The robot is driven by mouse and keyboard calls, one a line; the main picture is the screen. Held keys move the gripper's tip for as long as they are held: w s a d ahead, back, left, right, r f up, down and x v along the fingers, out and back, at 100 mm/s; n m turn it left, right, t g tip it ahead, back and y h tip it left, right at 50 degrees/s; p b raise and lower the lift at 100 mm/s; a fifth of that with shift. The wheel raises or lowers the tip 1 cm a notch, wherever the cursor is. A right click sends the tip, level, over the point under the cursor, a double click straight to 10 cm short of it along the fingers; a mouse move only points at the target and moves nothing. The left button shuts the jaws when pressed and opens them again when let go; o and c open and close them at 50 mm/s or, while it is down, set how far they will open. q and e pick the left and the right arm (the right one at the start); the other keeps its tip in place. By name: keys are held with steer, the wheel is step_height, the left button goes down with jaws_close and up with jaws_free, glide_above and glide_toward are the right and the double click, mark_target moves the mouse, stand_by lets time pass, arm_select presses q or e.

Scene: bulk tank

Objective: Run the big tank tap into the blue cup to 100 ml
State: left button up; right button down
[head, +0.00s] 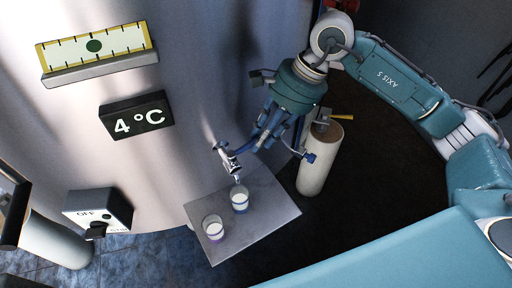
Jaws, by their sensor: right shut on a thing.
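The big tank (190,85) is a shiny steel wall filling the left and middle. Its small metal tap (229,158) sticks out low on the wall, with the spout pointing down. The blue cup (240,201) stands upright on a small shelf (270,200) under the spout and holds white liquid. A purple-tinted cup (214,229) with white liquid stands to its lower left. My right gripper (258,143) reaches in from the upper right, its fingers shut on the tap's handle, which they largely hide. The exact liquid level is too small to read. My left gripper is out of view.
A pale cylinder (318,165) with a yellow lever stands right beside my right gripper. A 4 °C display (136,115), a level gauge (97,52) and a switch box marked OFF (98,210) are on the tank. The shelf's right part is bare.

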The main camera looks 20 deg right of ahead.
steer(key=shift+w, duration=0.1)
steer(key=c, duration=1.4)
jaws_free()
steer(key=shift+d, duration=0.1)
steer(key=v, duration=1.2)
